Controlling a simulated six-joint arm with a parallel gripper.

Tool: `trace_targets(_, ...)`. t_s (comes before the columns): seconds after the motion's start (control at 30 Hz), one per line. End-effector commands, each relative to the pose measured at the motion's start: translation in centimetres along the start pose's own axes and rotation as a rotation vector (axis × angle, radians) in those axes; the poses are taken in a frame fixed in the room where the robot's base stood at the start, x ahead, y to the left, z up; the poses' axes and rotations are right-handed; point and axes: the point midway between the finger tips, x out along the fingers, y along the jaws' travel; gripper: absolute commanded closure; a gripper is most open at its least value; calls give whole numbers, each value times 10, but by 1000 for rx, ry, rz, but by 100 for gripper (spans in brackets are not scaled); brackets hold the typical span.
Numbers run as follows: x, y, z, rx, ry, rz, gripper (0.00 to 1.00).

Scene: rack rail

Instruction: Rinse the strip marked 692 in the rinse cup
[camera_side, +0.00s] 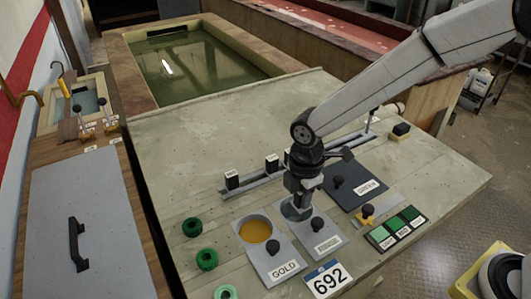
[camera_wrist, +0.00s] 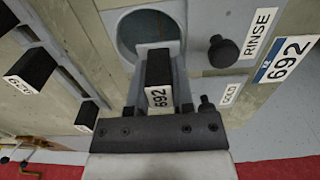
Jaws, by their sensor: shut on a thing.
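My gripper (camera_side: 300,190) is low over the rinse plate (camera_side: 327,238). It is shut on the black block of the strip marked 692 (camera_wrist: 158,72), whose white label faces the wrist camera. In the wrist view my gripper (camera_wrist: 158,92) has one finger on each side of the block. The round rinse cup (camera_wrist: 128,32) opens just beyond the block, beside the RINSE label. The strip's lower part is hidden, so I cannot tell how deep it is in the cup. A 692 card (camera_side: 328,279) lies at the front.
The gold cup (camera_side: 256,231), with orange liquid, stands left of the rinse cup. A rail (camera_side: 250,180) with other black-topped strips runs behind. A dark plate (camera_side: 362,197) with a knob lies right, near a green colour card (camera_side: 385,241). Green rings (camera_side: 207,259) lie left.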

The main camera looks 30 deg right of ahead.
Motion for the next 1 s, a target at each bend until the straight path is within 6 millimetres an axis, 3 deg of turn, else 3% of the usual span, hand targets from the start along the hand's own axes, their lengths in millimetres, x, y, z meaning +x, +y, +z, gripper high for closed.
trace_targets(1.0,0,24,0,0,0,0,100)
